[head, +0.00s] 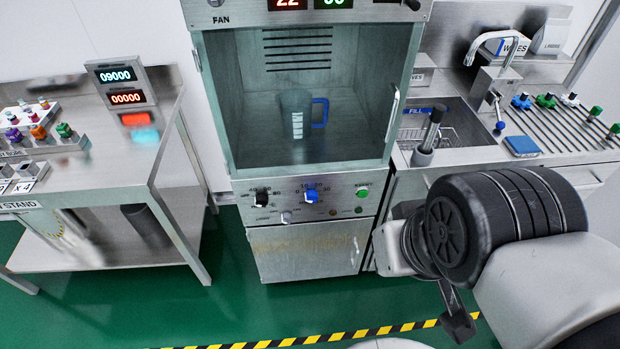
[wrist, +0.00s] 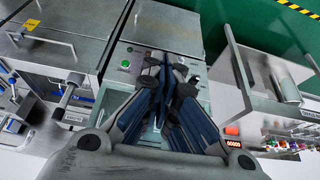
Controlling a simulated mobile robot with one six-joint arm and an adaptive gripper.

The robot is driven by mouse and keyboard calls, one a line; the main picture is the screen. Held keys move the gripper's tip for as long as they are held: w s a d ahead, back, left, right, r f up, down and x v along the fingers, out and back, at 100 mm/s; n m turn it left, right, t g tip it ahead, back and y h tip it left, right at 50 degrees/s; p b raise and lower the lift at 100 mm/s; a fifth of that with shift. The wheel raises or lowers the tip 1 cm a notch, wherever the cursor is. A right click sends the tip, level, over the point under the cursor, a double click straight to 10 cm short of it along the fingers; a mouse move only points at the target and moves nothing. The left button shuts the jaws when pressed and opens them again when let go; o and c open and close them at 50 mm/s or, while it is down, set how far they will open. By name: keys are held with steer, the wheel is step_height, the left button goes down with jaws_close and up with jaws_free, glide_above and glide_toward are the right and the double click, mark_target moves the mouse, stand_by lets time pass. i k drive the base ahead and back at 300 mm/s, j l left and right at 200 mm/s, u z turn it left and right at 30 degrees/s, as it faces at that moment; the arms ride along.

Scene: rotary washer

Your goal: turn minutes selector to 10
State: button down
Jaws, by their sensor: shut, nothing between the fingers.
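The control panel (head: 337,197) sits under the cabinet's open chamber in the head view. It carries a black knob (head: 260,197) at left and a blue knob (head: 311,194) in the middle, each with small dial marks. The print is too small to tell which is the minutes selector or its exact setting. My gripper (wrist: 167,74) is shut and empty in the wrist view. Its fingers cover part of the panel, and I cannot make out the knobs behind them. A green button (wrist: 125,64) shows left of the fingers, also in the head view (head: 362,191).
A blue-handled jug (head: 298,112) stands in the chamber. A bench with displays (head: 122,85) is at left. A sink counter (head: 465,157) with a faucet and a mixer-like tool (head: 430,130) is at right. Green floor (head: 190,300) is clear in front.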

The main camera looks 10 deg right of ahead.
mark_target(311, 196)
steer(key=j+u, duration=0.15)
steer(key=j, duration=0.25)
steer(key=i+j+u, duration=0.15)
steer(key=j, duration=0.25)
steer(key=j+u, duration=0.1)
steer(key=j, duration=0.35)
steer(key=i, duration=0.05)
